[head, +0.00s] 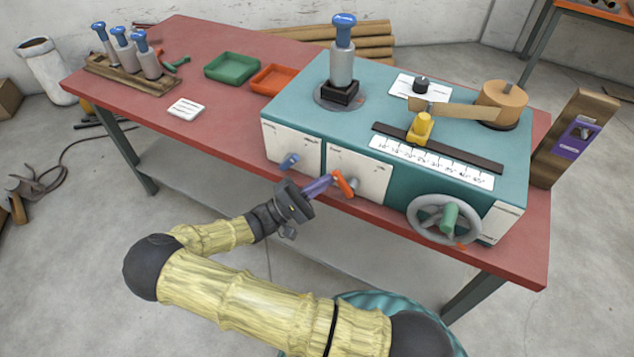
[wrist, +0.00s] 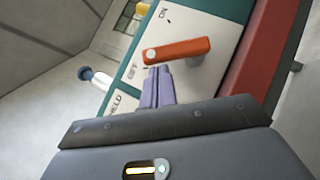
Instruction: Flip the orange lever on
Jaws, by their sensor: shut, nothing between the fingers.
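The orange lever (head: 344,185) is on the white front panel (head: 360,165) of the teal machine. In the wrist view the lever (wrist: 182,49) has a pale round spot at its left end, which lies between the OFF and ON markings, closer to OFF. A grey mount shows partly behind it. My gripper (head: 328,182) is shut and empty, its purple fingers right beside the lever. In the wrist view the fingertips (wrist: 158,72) are just below the pale-spotted end; I cannot tell whether they touch it.
A blue knob (head: 288,161) sits on the panel to the left. The red table edge (head: 450,259) runs below the machine. Blue-capped stamps (head: 123,45) and trays (head: 232,67) lie farther back left.

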